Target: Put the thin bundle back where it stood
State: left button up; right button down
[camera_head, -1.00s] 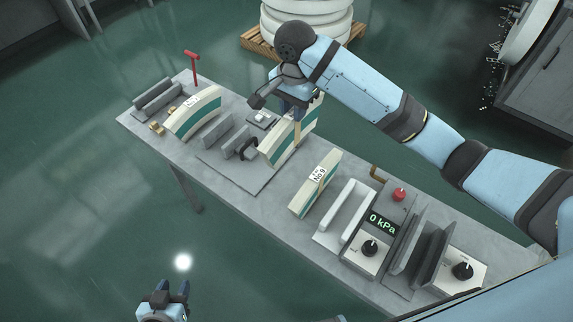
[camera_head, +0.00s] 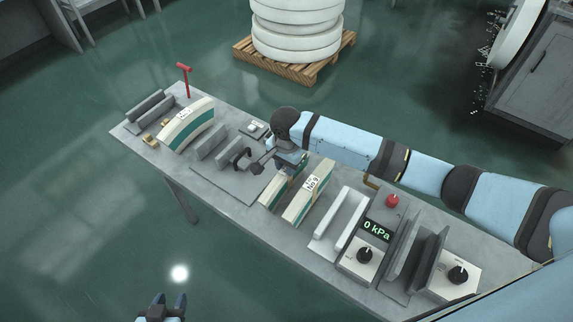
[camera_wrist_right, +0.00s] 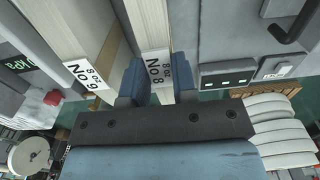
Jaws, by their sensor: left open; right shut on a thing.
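The bundle labelled No 8 (camera_wrist_right: 155,68) is between the fingers of my right gripper (camera_wrist_right: 158,88), which is shut on it. In the head view this cream and green bundle (camera_head: 270,190) is upright, partly hidden by my right gripper (camera_head: 289,160). It is just left of the bundle labelled No 9 (camera_head: 307,197), with a narrow gap. Whether its underside touches the table is unclear. The No 9 label also shows in the right wrist view (camera_wrist_right: 85,74). My left gripper (camera_head: 169,300) is open and empty at the bottom left, off the table.
A curved cream and green bundle (camera_head: 187,124) stands at the table's left part. Grey upright plates (camera_head: 213,142) with a black handle stand left of the held bundle. A white rack (camera_head: 340,222) and a 0 kPa display (camera_head: 377,230) are to the right of No 9.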

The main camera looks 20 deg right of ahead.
jog(key=shift+f, duration=0.15)
jog(key=c, duration=0.9)
grip_release()
jog(key=shift+f, duration=0.15)
notch_tip(320, 180, up, 12)
jog(key=shift+r, duration=0.15)
